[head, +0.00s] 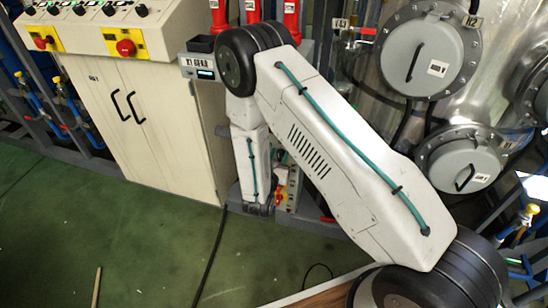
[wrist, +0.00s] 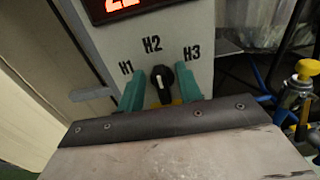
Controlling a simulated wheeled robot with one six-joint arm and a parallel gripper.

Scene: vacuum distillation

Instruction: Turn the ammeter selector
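The ammeter selector (wrist: 161,82) is a small black knob on a grey panel in the wrist view. The labels H1, H2 and H3 are printed around it, and its pale mark points up toward H2. My gripper (wrist: 158,71) has its two green fingers on either side of the knob, with gaps visible between fingers and knob; the right finger looks closer. Whether either finger touches it, I cannot tell. Part of a red digital display (wrist: 122,6) shows above the labels. In the head view my arm hides the selector.
A cream cabinet (head: 150,125) with red emergency buttons stands at the left in the head view. Metal vessels with round hatches (head: 422,55) are at the right. A yellow-handled valve (wrist: 306,70) shows right of the panel. Green floor (head: 130,240) is open in front.

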